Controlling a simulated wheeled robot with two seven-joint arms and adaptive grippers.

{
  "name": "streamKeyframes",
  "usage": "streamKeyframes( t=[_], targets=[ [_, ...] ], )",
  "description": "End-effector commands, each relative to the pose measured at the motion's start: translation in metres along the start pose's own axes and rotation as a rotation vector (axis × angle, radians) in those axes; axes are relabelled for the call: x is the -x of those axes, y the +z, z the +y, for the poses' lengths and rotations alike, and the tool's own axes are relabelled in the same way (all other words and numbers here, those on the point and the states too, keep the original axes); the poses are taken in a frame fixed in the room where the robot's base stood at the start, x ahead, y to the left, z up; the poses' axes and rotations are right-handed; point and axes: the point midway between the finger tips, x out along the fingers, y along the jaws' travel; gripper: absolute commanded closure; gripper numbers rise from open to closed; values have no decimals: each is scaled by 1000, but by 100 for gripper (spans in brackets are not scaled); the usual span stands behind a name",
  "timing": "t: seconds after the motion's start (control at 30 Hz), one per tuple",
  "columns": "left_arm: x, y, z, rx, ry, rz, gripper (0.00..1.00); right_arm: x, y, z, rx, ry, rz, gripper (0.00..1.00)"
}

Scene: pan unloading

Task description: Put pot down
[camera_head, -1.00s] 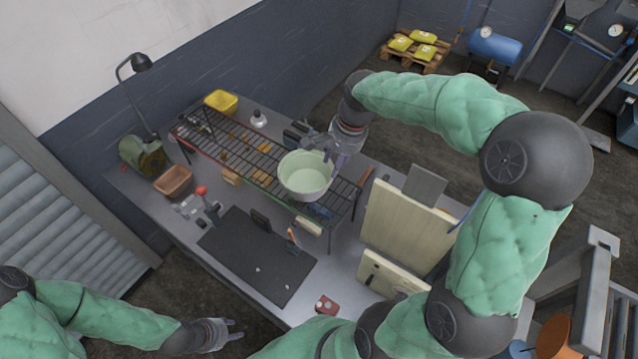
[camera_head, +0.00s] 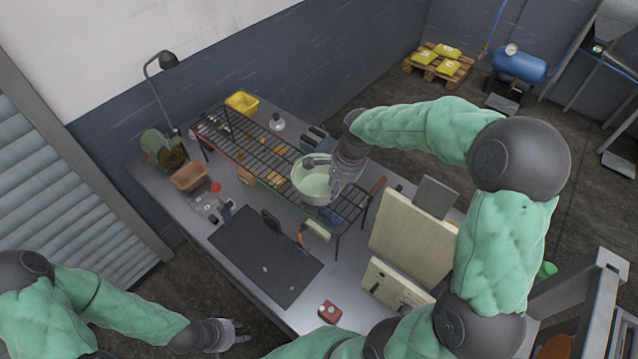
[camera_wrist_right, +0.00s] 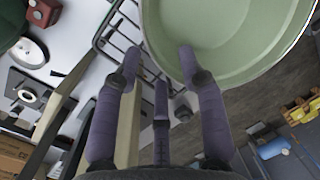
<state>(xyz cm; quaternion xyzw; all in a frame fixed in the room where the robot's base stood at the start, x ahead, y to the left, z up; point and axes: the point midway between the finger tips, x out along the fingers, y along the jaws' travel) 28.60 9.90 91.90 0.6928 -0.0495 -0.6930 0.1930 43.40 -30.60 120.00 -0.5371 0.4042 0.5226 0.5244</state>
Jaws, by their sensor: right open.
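The pot (camera_head: 313,186) is a round pale green bowl shape, upright, at the right part of the black wire rack (camera_head: 263,156). I cannot tell whether its base touches the rack. My right gripper (camera_head: 325,165) is at the pot's far right rim, partly covering it. In the right wrist view the pot (camera_wrist_right: 235,40) fills the upper right; the gripper's purple fingers (camera_wrist_right: 158,58) are spread, one overlapping the pot and another outside its rim. My left gripper (camera_head: 240,331) is open and empty at the lower left, away from the table.
The grey table (camera_head: 200,225) also holds a black mat (camera_head: 262,262), a yellow bin (camera_head: 240,103), a brown bin (camera_head: 188,176) and a lamp (camera_head: 168,60). Upright pale boards (camera_head: 410,230) stand right of the rack. A red box (camera_head: 329,311) lies near the front edge.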

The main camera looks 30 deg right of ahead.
Motion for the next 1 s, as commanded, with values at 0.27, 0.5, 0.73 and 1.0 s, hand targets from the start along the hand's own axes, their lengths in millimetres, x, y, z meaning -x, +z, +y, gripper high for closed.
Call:
streamKeyframes(
  t=[0.27, 0.5, 0.73, 1.0],
  targets=[
    [3, 0, 1, 0, 0, 0, 60, -34, 2, 3, 0, 2, 0, 59],
    [3, 0, 1, 0, 0, 0, 60, -38, 2, 2, 0, 0, 1, 59],
    [3, 0, 1, 0, 0, 0, 60, -37, 2, 2, 0, 0, 1, 100],
    [3, 0, 1, 0, 0, 0, 60, -38, 3, 3, 0, 3, -1, 100]
  ],
)
